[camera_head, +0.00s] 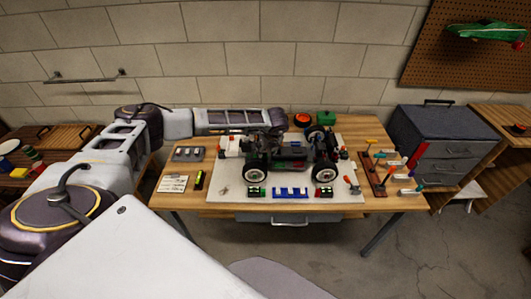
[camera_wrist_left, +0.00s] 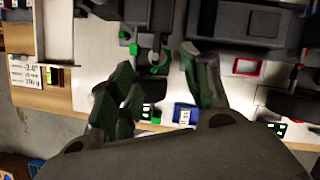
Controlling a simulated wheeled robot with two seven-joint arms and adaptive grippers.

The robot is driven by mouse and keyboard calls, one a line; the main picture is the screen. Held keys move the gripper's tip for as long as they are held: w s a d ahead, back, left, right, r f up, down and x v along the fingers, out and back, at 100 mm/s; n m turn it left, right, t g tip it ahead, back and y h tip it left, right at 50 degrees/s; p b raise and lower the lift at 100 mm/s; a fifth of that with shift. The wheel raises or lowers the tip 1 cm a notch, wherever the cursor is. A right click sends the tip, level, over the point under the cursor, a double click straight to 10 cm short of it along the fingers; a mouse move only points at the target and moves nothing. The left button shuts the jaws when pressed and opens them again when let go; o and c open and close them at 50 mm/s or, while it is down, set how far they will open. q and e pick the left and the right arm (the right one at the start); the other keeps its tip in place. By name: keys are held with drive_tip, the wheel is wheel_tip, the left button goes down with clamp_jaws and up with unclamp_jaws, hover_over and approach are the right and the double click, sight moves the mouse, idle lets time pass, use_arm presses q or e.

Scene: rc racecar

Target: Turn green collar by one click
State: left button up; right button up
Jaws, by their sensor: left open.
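The racecar (camera_head: 292,158) stands on a pale mat on the workbench, and its dark underside or frame fills the top of the left wrist view. Small green parts, likely including the green collar (camera_wrist_left: 164,56), show by a grey metal piece there; I cannot tell the collar's exact outline. My left gripper (camera_wrist_left: 157,62) is open, its two dark green-tinted fingers on either side of that spot. No contact with the collar is clear. In the head view my left gripper (camera_head: 268,134) is dark and partly merges with the car. My right gripper is out of view.
On the mat's front edge are a blue rack (camera_head: 290,192) and small green-and-black items. A tool rack (camera_head: 385,172) with coloured handles stands at the right. A grey drawer cabinet (camera_head: 440,140) stands beside.

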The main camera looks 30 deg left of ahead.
sight(265, 153)
use_arm(q)
drive_tip(key=shift+p+x, duration=0.35)
drive_tip(key=shift+x, duration=2.15)
